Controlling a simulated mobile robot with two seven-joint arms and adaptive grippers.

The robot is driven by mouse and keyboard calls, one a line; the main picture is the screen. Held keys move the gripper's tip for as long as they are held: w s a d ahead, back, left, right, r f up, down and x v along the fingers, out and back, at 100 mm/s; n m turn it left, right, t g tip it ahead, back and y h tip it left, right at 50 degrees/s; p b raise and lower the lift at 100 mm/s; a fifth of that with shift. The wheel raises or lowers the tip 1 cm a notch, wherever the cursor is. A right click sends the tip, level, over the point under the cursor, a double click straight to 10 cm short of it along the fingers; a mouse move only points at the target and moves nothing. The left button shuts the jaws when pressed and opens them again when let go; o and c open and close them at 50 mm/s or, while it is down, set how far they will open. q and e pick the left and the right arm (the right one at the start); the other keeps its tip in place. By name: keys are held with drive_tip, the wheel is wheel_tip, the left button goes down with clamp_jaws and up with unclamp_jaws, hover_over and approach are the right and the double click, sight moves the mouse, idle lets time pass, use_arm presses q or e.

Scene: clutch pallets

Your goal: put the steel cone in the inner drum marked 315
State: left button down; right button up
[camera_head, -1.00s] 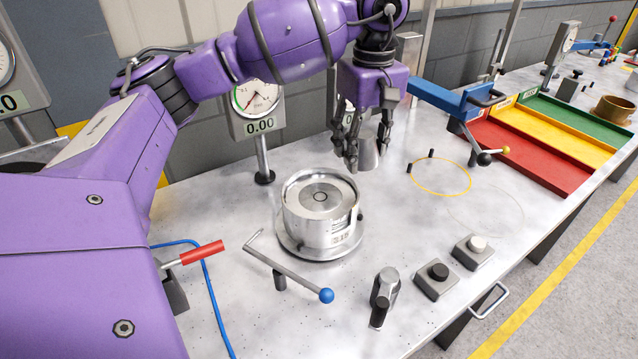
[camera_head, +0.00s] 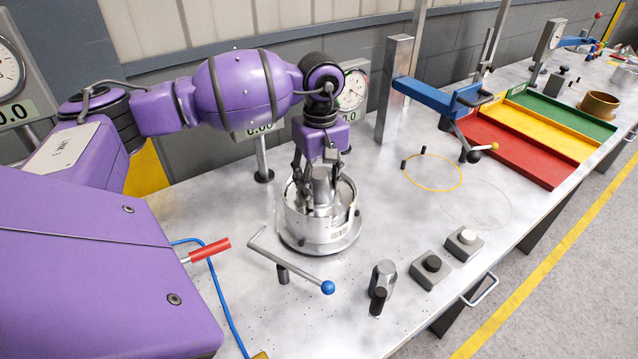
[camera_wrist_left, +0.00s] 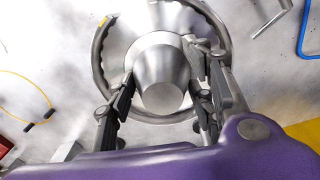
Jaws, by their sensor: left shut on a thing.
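The steel cone (camera_wrist_left: 162,75) is between the fingers of my left gripper (camera_wrist_left: 160,85), which is shut on it. In the head view my left gripper (camera_head: 320,190) is over the mouth of the drum (camera_head: 318,225), and the cone (camera_head: 322,190) is partly hidden by the fingers. The drum is a round steel body on a wider round base; its marking is too blurred to read now. The cone's lower end is at or inside the drum's rim; I cannot tell whether it touches the bottom. My right gripper is not in view.
A lever with a blue ball (camera_head: 328,287) stands in front of the drum. A grey clamp-like part (camera_head: 382,285) and two button boxes (camera_head: 430,268) are along the front edge. Red (camera_head: 515,150), yellow and green trays lie right. The table between drum and yellow ring (camera_head: 462,178) is clear.

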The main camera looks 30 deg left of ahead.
sight(320, 173)
use_arm(q)
drive_tip(key=shift+f, duration=0.15)
drive_tip(key=c, duration=0.8)
unclamp_jaws()
drive_tip(key=shift+f, duration=0.15)
drive_tip(key=shift+c, duration=0.2)
drive_tip(key=shift+r, duration=0.2)
wheel_tip(320, 173, up, 12)
drive_tip(key=shift+f+b, duration=0.1)
drive_tip(key=shift+b, duration=0.5)
